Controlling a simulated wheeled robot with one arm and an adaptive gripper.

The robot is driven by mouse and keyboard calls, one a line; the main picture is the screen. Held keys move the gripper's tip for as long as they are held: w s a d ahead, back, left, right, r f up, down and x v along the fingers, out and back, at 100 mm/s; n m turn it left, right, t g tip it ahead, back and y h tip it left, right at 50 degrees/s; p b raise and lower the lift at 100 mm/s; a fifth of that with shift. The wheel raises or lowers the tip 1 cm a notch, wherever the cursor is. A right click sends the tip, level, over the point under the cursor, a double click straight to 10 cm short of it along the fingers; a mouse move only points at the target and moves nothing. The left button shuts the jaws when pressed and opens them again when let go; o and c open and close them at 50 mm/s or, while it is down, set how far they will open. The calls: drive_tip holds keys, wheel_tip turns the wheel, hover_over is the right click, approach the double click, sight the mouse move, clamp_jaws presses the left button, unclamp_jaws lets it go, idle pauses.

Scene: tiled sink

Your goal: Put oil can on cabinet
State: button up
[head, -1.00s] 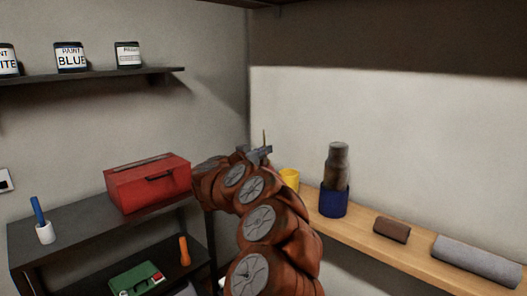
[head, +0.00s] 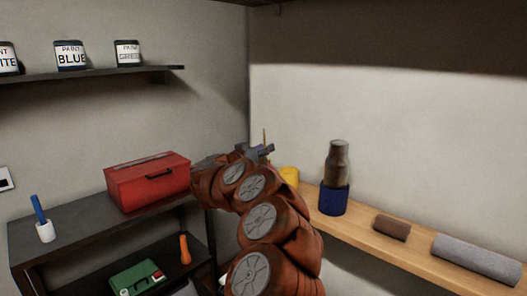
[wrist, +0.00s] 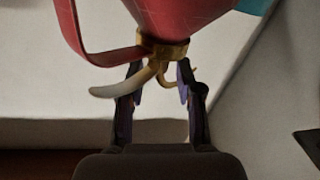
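The oil can (wrist: 165,22) shows in the wrist view as a red body with a brass collar, a red handle on the left and a pale curved lever. My gripper (wrist: 158,72) has its fingers apart, with the collar and lever at and between the fingertips; firm contact cannot be made out. In the head view my gripper (head: 262,150) is in the back corner, past my arm, which hides most of what is there. A thin upright rod (head: 264,136) stands behind it, possibly the can's spout. Which surface is the cabinet is not clear.
A red toolbox (head: 148,183) and a white cup (head: 45,231) stand on the dark left shelf unit. A wooden shelf (head: 385,252) on the right bears a blue-based jar (head: 334,200), a yellow object (head: 289,174), a brown block (head: 391,227) and a grey roll (head: 475,258).

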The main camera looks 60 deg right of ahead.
drive_tip(key=a+b, duration=0.1)
drive_tip(key=a, duration=1)
drive_tip(key=shift+w+a+b, duration=0.25)
drive_tip(key=shift+w+b, duration=0.15)
